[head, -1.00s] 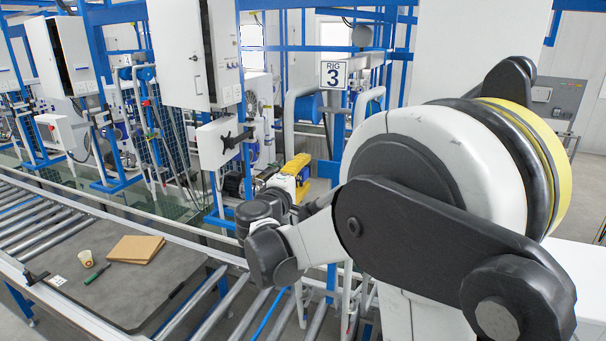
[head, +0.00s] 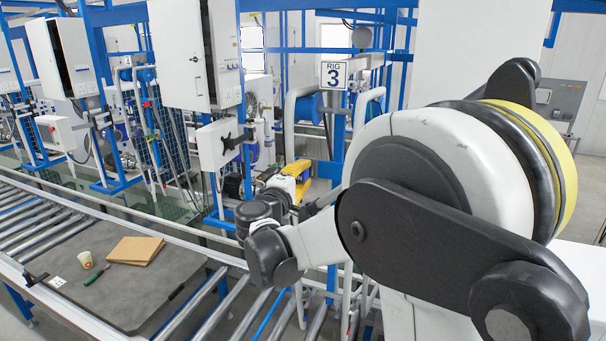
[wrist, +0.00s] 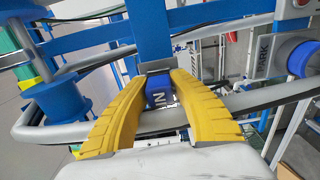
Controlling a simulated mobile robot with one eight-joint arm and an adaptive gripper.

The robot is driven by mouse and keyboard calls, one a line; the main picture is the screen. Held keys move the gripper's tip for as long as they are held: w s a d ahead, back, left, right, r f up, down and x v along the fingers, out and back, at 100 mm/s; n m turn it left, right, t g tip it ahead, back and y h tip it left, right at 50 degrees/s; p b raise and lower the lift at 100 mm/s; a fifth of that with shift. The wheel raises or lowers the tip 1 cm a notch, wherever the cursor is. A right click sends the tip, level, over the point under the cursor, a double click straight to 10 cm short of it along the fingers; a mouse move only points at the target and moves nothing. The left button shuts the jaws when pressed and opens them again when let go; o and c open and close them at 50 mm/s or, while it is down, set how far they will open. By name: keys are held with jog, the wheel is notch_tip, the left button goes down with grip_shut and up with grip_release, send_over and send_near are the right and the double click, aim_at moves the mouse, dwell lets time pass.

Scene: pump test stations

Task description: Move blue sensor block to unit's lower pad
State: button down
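The blue sensor block (wrist: 159,94) shows in the wrist view between the two yellow fingers of my gripper (wrist: 160,78), with a pale letter on its near face. The fingers are closed in on both of its sides. A dark grey piece (wrist: 157,67) is just beyond the block, in front of a blue upright (wrist: 150,30); I cannot tell whether the block touches it. In the head view my gripper (head: 299,171) is beside the rig frame, and the block cannot be made out. I cannot identify the lower pad for certain.
A grey pipe (wrist: 265,97) crosses close behind the fingers. A blue cylinder with a post (wrist: 60,105) stands at the left. The RIG 3 sign (head: 333,75) hangs above my gripper. A roller conveyor (head: 225,305) carries a mat with a cup (head: 86,259) and cardboard (head: 136,250).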

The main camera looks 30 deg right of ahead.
aim_at(299, 178)
jog(key=shift+s+a, duration=0.1)
jog(key=shift+a, duration=0.1)
jog(key=shift+v, duration=2.75)
